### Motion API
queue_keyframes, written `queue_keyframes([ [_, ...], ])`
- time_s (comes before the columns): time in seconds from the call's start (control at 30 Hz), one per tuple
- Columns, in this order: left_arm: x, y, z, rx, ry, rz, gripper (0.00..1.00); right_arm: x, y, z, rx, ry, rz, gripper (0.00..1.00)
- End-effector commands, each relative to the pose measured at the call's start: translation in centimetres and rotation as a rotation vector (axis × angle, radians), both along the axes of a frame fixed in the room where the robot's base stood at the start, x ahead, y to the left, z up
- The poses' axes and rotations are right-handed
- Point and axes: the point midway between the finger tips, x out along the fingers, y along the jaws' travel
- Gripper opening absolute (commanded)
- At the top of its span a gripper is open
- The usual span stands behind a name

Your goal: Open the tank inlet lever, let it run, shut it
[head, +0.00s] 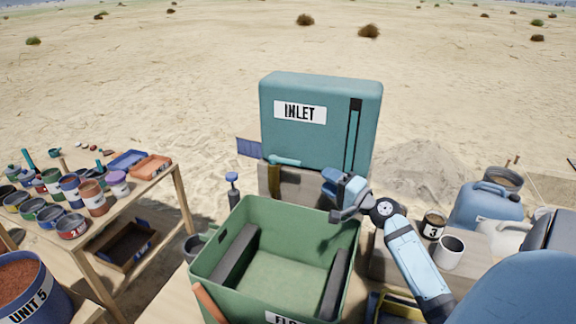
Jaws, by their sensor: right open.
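The teal tank (320,125) with a white INLET label stands behind the green bin, on a stone-like block. A teal lever (285,161) sticks out at its lower left front, lying roughly level. A dark vertical strip with a teal gauge line runs down the tank's right front. My right gripper (335,185) comes in from the right, open, in front of the tank's lower edge and to the right of the lever, apart from it. Its fingertips are small and partly unclear. My left gripper is not in view.
A large green bin (228,253) stands in the foreground below my right gripper. A wooden table (130,210) with several paint cans and trays is at left. At right are a blue jug (485,207), a white mug (449,252) and a can marked 3 (433,226).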

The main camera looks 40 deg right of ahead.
Motion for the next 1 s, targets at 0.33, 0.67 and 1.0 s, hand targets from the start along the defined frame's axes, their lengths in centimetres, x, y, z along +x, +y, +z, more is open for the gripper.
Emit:
queue_keyframes([
  [0.33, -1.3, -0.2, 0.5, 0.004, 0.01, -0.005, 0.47, 6.9, 0.7, 0.9, -0.001, 0.0, 0.001, 0.44],
  [0.67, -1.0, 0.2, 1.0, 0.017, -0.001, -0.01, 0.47, 12.0, 1.3, 1.0, -0.002, 0.003, 0.002, 0.44],
  [1.0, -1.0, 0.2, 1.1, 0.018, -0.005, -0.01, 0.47, 12.9, 1.4, 1.0, -0.004, 0.004, 0.003, 0.44],
])
